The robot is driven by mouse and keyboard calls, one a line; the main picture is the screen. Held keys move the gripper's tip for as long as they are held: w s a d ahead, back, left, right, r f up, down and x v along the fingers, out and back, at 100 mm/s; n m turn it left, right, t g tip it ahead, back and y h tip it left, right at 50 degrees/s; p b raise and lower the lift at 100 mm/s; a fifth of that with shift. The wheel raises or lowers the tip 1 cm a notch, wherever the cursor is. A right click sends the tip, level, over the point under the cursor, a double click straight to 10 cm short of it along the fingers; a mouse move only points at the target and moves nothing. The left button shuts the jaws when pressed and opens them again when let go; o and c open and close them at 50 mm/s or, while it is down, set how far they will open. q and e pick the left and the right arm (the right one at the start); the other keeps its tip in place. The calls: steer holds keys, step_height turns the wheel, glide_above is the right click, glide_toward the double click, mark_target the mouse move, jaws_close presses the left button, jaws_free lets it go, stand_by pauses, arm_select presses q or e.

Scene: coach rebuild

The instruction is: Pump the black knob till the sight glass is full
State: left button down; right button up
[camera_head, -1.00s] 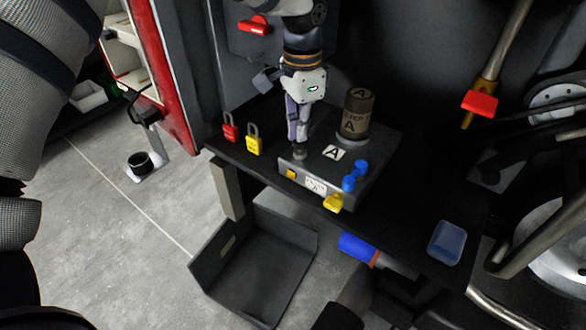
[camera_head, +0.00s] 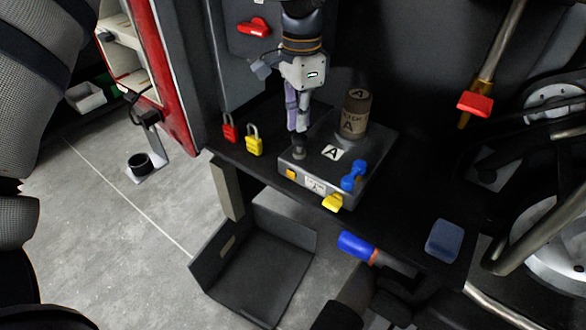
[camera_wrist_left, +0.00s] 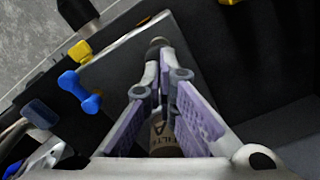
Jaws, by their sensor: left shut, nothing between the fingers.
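The dark box marked A (camera_head: 335,172) stands on a black shelf. The black knob (camera_head: 299,152) sticks up at its left back corner. My left gripper (camera_head: 298,129) is shut and empty, pointing down just above the knob, with a small gap. In the left wrist view, the closed fingers (camera_wrist_left: 163,62) point toward the knob (camera_wrist_left: 157,43). An orange square (camera_head: 291,174) is on the box's front face; I cannot tell whether it is the sight glass, or its level. My right gripper is not in view.
A blue handle (camera_head: 354,176) and a yellow one (camera_head: 333,203) stick out in front. Red (camera_head: 230,132) and yellow (camera_head: 254,144) padlocks stand to the left. A dark open bin (camera_head: 255,265) sits below.

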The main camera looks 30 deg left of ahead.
arm_select(q)
step_height(320, 180, up, 6)
steer(key=shift+f+p, duration=0.1)
steer(key=shift+p, duration=0.2)
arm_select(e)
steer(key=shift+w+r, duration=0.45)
